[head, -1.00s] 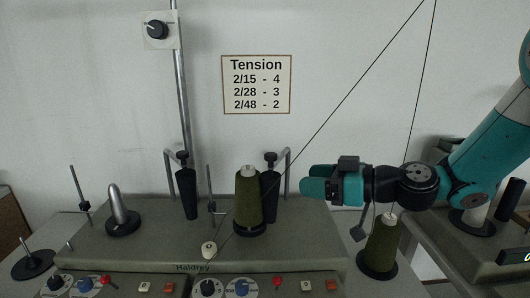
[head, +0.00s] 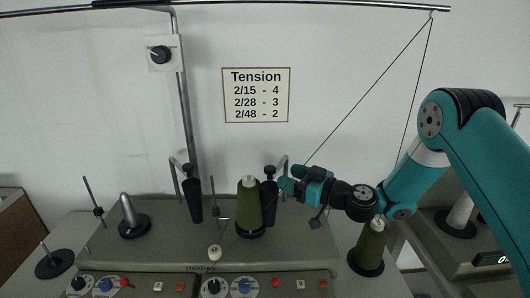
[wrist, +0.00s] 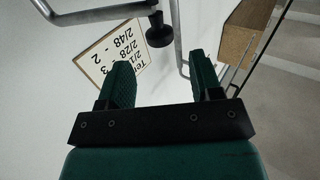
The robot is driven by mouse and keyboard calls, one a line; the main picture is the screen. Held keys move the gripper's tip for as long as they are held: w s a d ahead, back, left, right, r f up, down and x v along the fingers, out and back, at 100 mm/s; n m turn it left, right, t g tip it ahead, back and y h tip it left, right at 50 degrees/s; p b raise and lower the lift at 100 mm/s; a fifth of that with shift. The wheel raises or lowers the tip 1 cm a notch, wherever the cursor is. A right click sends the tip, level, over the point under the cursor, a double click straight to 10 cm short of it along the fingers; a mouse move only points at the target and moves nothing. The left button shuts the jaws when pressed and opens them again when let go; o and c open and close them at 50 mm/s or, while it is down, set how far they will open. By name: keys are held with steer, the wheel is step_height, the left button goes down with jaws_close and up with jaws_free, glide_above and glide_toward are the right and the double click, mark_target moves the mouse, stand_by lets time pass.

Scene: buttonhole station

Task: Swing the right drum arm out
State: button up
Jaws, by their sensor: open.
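The right drum arm is a bent grey rod (head: 284,163) with a black drum (head: 269,198) and a black knob on top, standing behind the green yarn cone (head: 249,207). My gripper (head: 285,182) is just right of the drum, by the rod, in the head view; it hides part of the rod. In the wrist view my gripper (wrist: 161,75) is open, with nothing between its fingers. A black knob (wrist: 159,32) and grey tube (wrist: 100,13) show beyond the fingertips, apart from them. I cannot tell whether it touches the rod.
The left drum (head: 192,200) stands beside the grey post. A thread runs from the overhead bar (head: 350,6) down past my gripper. A second green cone (head: 369,245) stands below my wrist. The tension sign (head: 256,95) is on the wall behind.

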steer(key=p, duration=0.3)
glide_above(265, 184)
steer(key=shift+w, duration=0.1)
jaws_close()
steer(key=shift+b, duration=0.3)
